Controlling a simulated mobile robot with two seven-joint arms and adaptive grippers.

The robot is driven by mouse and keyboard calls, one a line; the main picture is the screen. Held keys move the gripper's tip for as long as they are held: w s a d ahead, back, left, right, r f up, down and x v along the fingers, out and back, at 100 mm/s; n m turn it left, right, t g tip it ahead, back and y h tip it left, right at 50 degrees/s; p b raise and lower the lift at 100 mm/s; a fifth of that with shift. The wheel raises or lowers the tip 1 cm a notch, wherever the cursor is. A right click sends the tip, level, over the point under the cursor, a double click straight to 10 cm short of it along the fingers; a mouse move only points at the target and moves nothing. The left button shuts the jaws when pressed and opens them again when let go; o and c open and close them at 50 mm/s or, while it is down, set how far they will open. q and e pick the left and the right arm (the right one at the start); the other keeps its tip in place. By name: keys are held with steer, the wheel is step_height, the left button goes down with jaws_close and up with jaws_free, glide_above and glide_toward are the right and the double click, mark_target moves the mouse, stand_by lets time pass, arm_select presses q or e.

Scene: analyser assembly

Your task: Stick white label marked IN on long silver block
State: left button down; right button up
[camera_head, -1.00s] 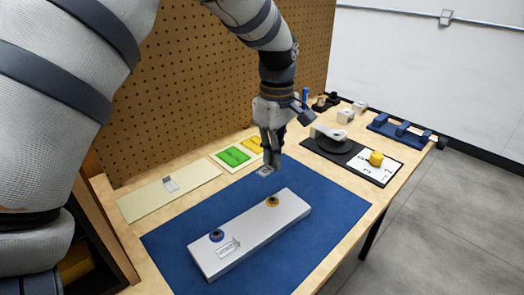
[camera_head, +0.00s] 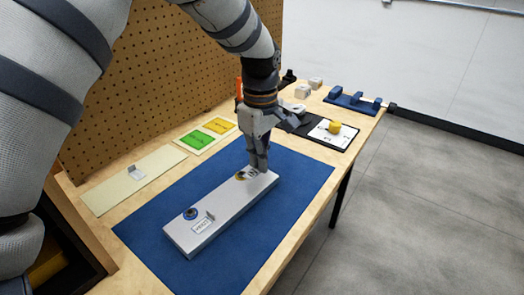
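The long silver block (camera_head: 225,212) lies diagonally on the blue mat (camera_head: 150,232). It has a blue-ringed port (camera_head: 190,213) at its near end and a yellow-ringed port (camera_head: 240,176) at its far end. My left gripper (camera_head: 258,171) points down at the far end, beside the yellow-ringed port. Its fingers are shut on a small white label, mostly hidden at the fingertips, at or just above the block's top; contact cannot be told. Another white label (camera_head: 203,228) sits on the block beside the blue-ringed port; its print is too small to read. My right gripper is not in view.
A pale strip (camera_head: 110,195) at the left holds another small label (camera_head: 136,172). Green (camera_head: 197,141) and yellow (camera_head: 218,125) cards lie behind the mat. Pegboard rises behind.

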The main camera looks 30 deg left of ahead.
arm_select(q)
steer(key=shift+f, duration=0.1)
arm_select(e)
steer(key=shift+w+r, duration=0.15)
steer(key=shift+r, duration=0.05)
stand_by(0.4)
arm_select(q)
steer(key=shift+f, duration=0.2)
steer(key=shift+f, duration=0.35)
stand_by(0.4)
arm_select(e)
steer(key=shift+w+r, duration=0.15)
arm_select(q)
steer(key=shift+f, duration=0.3)
stand_by(0.4)
steer(key=shift+f, duration=0.2)
steer(key=shift+f+p, duration=0.3)
stand_by(0.5)
steer(key=shift+f, duration=0.15)
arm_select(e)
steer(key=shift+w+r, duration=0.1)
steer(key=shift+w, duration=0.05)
